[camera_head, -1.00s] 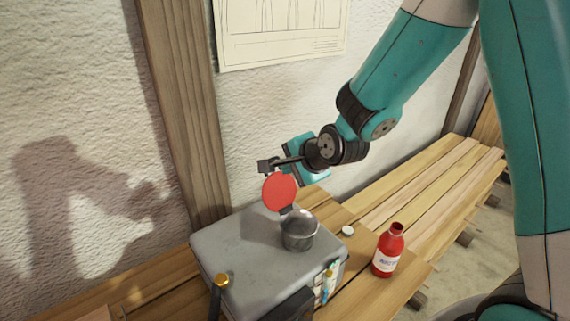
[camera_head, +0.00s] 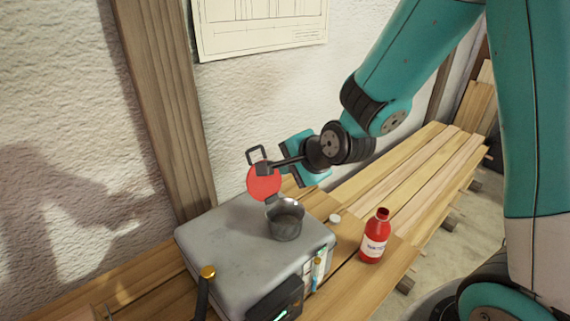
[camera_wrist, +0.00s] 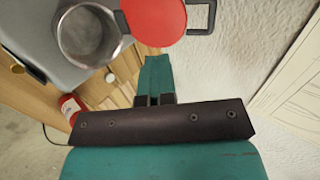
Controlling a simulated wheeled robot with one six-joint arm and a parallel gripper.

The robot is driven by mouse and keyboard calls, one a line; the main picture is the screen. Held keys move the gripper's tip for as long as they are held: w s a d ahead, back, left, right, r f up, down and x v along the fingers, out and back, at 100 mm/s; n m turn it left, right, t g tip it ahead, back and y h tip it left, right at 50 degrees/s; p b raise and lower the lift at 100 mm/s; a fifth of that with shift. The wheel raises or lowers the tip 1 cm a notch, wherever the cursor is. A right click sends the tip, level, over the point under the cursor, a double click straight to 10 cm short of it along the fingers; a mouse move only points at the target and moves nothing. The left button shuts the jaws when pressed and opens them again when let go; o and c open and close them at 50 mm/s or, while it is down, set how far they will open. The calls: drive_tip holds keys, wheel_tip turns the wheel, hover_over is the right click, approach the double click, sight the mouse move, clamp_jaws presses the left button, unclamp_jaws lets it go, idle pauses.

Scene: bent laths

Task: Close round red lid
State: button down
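The round red lid (camera_head: 263,186) stands raised, close to upright, on a hinge at the rim of a grey metal pot (camera_head: 285,224). The pot is open and sits on a grey case. The lid's dark loop handle (camera_head: 257,152) sticks up at its top. My gripper (camera_head: 266,168) is at the lid's upper part, just below the handle, its fingers close together and holding nothing visible. In the wrist view, the lid (camera_wrist: 157,18) lies just beyond the teal fingers (camera_wrist: 155,74), with the pot (camera_wrist: 88,34) to its left. Whether the fingers touch the lid is unclear.
The grey case (camera_head: 225,245) stands on a wooden bench beside the wall. A red bottle (camera_head: 375,240) and a small white cap (camera_head: 335,218) are to its right. A wooden post (camera_head: 165,105) rises behind. The bench planks at right are clear.

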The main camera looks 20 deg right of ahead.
drive_tip(key=s+b, duration=0.1)
drive_tip(key=f+b, duration=0.1)
drive_tip(key=shift+s+d+f+b, duration=0.15)
drive_tip(key=shift+s+d+b, duration=0.15)
drive_tip(key=shift+s, duration=0.05)
drive_tip(key=shift+s+d+f+b, duration=0.15)
drive_tip(key=shift+s+b, duration=0.35)
drive_tip(key=shift+b, duration=0.8)
drive_tip(key=s+f+b, duration=0.1)
drive_tip(key=b, duration=0.3)
drive_tip(key=s+f+b, duration=0.1)
drive_tip(key=b, duration=0.2)
drive_tip(key=shift+s+d+f+b, duration=0.1)
drive_tip(key=shift+s+d+b, duration=0.15)
drive_tip(key=shift+d+b, duration=0.15)
drive_tip(key=f+b, duration=0.1)
drive_tip(key=s+f+b, duration=0.1)
drive_tip(key=b, duration=0.1)
drive_tip(key=f+b, duration=0.1)
drive_tip(key=b, duration=0.1)
drive_tip(key=shift+s+d, duration=0.3)
drive_tip(key=shift+s, duration=0.1)
